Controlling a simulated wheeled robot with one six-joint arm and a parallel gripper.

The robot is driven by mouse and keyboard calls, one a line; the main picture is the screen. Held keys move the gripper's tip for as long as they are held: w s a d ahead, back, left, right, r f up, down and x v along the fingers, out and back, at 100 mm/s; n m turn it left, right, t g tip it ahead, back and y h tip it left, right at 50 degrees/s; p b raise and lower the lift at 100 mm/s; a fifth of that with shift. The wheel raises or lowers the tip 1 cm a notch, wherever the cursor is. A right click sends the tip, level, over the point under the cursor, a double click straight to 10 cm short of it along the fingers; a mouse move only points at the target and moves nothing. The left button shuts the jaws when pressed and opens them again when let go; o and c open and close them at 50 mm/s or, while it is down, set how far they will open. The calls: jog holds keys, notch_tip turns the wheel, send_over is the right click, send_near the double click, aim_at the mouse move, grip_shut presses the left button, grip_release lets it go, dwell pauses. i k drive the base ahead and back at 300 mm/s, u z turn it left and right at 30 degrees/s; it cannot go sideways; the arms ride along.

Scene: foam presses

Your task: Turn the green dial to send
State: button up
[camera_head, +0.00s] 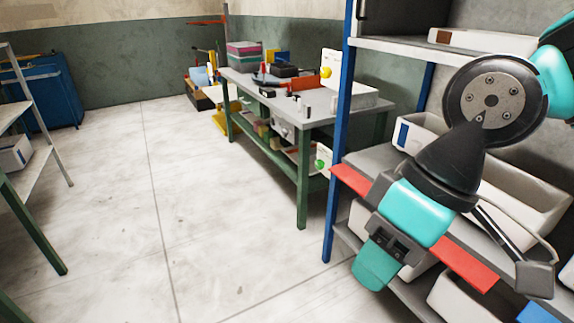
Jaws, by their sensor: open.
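The green dial (321,163) is small and round. It sits on the front of a white panel (325,153) at the lower right end of the green-legged workbench, partly behind the blue shelf post. Its markings are too small to read. A yellow dial (327,72) shows on another white panel above the bench. My arm is folded at the right, in front of the shelves. My gripper (515,258) is at the lower right, open, with no object seen in it, well apart from the green dial. Its fingers are hard to make out.
The shelf rack with a blue post (339,140) and white bins (520,190) stands close on the right. The workbench (290,108) carries boxes and tools. A blue cabinet (48,90) and another bench are on the left. The floor (150,200) between is clear.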

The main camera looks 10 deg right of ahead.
aim_at(320, 164)
jog(key=u, duration=0.8)
jog(key=i, duration=0.95)
jog(key=u, duration=0.85)
jog(key=i, duration=1.05)
jog(key=z, duration=0.5)
jog(key=i, duration=0.8)
jog(key=z, duration=1.35)
jog(key=i, duration=0.5)
jog(key=z, duration=0.5)
